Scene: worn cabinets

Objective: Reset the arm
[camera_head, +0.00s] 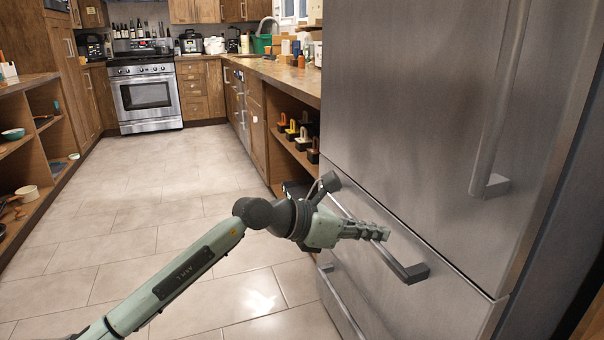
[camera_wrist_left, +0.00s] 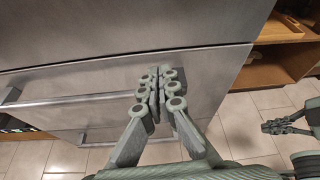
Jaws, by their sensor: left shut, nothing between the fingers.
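My left arm reaches in from the left in the head view. Its gripper (camera_head: 384,233) is in front of the steel fridge's drawer and overlaps the drawer's bar handle (camera_head: 408,270). In the left wrist view the left gripper's fingers (camera_wrist_left: 160,78) are together and empty, pointing at the fridge front (camera_wrist_left: 215,75). The bar handle (camera_wrist_left: 60,101) runs from the left towards the fingers; I cannot tell whether they touch it. Another gripper, my right one (camera_wrist_left: 266,127), shows small at the right of the wrist view; its fingers are too small to judge.
The fridge (camera_head: 425,110) fills the right side, with an upright door handle (camera_head: 500,100) and a lower drawer handle (camera_head: 342,305). Open shelves (camera_head: 35,150) stand at the left, and a counter (camera_head: 285,78) beyond the fridge. The tiled floor (camera_head: 150,190) between is clear, up to the oven (camera_head: 146,97).

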